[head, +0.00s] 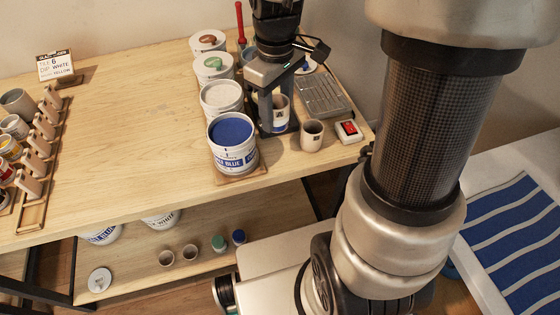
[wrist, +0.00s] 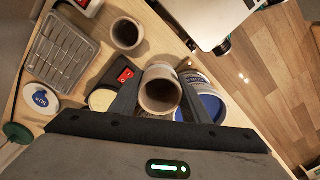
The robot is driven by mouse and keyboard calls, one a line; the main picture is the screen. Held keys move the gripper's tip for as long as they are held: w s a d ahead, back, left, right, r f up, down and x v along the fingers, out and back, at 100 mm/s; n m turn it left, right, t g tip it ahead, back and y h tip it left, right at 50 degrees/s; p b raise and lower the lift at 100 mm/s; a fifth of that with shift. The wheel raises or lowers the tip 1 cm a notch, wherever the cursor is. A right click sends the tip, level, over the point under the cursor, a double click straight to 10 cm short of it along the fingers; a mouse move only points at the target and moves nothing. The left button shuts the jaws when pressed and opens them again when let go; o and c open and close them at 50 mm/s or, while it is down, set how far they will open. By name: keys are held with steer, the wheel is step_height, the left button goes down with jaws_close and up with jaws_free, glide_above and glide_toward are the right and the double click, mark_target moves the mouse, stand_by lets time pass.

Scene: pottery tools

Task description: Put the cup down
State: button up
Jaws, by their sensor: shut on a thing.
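In the head view, the held cup (head: 281,110) is partly hidden by a finger. It looks upright, beside the blue glaze bucket. I cannot tell whether its base touches the surface below. A second small cup (head: 312,135) stands on the table to the right, apart from my gripper; it also shows in the wrist view (wrist: 127,34).
A row of glaze buckets, with the blue one (head: 232,142) nearest, stands just left of my gripper. A wire rack (head: 321,97) and a white box with a red switch (head: 349,131) are to the right. The table's middle (head: 130,130) is clear.

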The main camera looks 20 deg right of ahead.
steer(key=shift+s+f, duration=0.2)
steer(key=shift+s, duration=0.05)
steer(key=shift+n, duration=0.3)
step_height(320, 180, down, 10)
steer(key=shift+r+b, duration=0.25)
steer(key=shift+b, duration=0.55)
steer(key=shift+f, duration=0.2)
steer(key=o, duration=1.1)
